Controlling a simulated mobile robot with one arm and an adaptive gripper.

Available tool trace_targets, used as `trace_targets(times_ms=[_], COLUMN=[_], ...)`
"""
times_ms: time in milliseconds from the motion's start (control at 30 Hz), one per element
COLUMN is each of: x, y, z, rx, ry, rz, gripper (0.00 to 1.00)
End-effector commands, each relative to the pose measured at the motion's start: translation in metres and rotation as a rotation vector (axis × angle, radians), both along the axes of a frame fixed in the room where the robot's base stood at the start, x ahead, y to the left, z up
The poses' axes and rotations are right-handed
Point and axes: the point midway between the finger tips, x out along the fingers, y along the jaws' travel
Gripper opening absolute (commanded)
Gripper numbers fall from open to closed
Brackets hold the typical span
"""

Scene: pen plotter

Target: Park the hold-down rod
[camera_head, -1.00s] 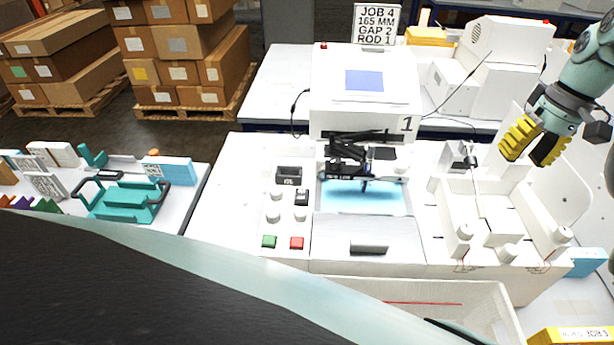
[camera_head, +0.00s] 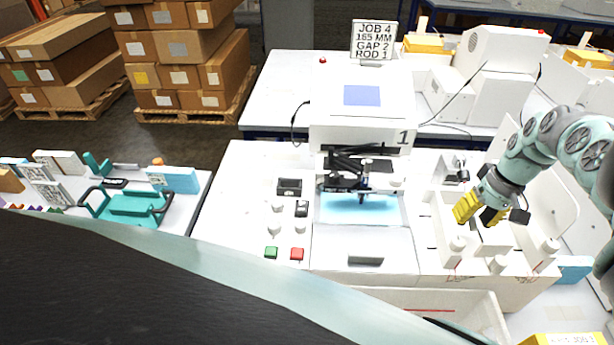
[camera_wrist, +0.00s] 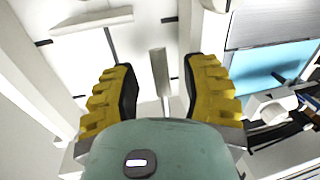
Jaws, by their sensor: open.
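My gripper (camera_head: 480,213) is open and empty, above the white fixture (camera_head: 447,215) to the right of the plotter. In the wrist view its two yellow ribbed fingers (camera_wrist: 158,88) stand apart. A narrow pale bar (camera_wrist: 160,70) shows in the gap between them, below the fingertips; I cannot tell how far. A thin dark rod-like line (camera_wrist: 110,45) runs next to the left finger. I cannot tell for sure which of these is the hold-down rod. The plotter (camera_head: 361,118), marked 1, has a blue bed (camera_head: 340,212) under a black carriage (camera_head: 345,182).
A sign (camera_head: 374,40) reads JOB 4, 165 MM, GAP 2, ROD 1. White posts (camera_head: 497,265) and upright panels stand around my gripper. Green (camera_head: 271,252) and red (camera_head: 297,254) buttons lie left of the plotter. A teal tray (camera_head: 127,207) is on the left table.

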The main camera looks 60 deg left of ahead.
Motion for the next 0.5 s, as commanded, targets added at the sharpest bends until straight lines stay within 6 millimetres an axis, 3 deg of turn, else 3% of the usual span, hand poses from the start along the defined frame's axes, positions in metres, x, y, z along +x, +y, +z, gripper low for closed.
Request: trace_targets(times_ms=[333,367,500], x=[-0.002,-0.0019,-0.0018], y=[0.0022,0.0021,0.002], z=[-0.0038,-0.0038,-0.0037], rx=[0.0,0.0,0.0], ry=[0.001,0.001,0.001], rz=[0.006,0.005,0.005], gripper=[0.45,0.5,0.35])
